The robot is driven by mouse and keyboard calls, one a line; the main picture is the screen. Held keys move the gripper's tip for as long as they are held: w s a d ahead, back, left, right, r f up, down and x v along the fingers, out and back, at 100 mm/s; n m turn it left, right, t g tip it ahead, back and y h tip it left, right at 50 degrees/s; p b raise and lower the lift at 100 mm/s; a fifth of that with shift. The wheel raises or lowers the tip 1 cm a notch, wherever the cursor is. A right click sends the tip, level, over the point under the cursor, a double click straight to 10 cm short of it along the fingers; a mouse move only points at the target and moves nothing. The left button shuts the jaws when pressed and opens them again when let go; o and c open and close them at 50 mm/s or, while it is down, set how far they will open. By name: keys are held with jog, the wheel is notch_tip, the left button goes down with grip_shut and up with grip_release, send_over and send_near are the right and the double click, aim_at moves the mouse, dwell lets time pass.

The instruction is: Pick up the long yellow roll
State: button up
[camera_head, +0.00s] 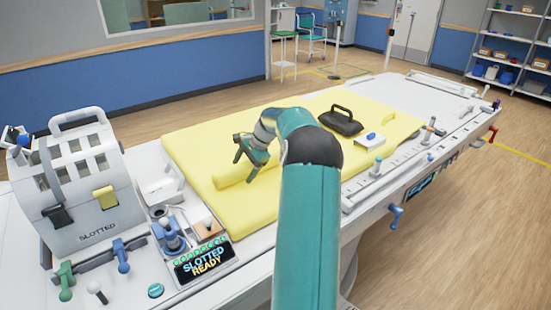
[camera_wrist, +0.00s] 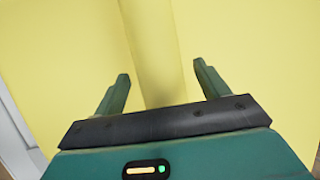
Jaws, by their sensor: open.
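The long yellow roll (camera_head: 232,171) lies on the yellow mat (camera_head: 200,140), part of it hidden behind my arm. My gripper (camera_head: 250,158) is over the roll in the head view. In the wrist view the roll (camera_wrist: 152,45) runs up the picture between the two green fingers of my gripper (camera_wrist: 160,88). The fingers are open, one on each side of the roll, with gaps to it. I cannot tell how far the fingertips are above the mat.
A slotted white unit (camera_head: 78,175) stands at the left, with a control panel (camera_head: 200,258) in front. A rail with clamps (camera_head: 400,160) runs along the right edge.

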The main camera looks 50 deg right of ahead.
jog(key=c, duration=1.1)
jog(key=shift+r, duration=0.1)
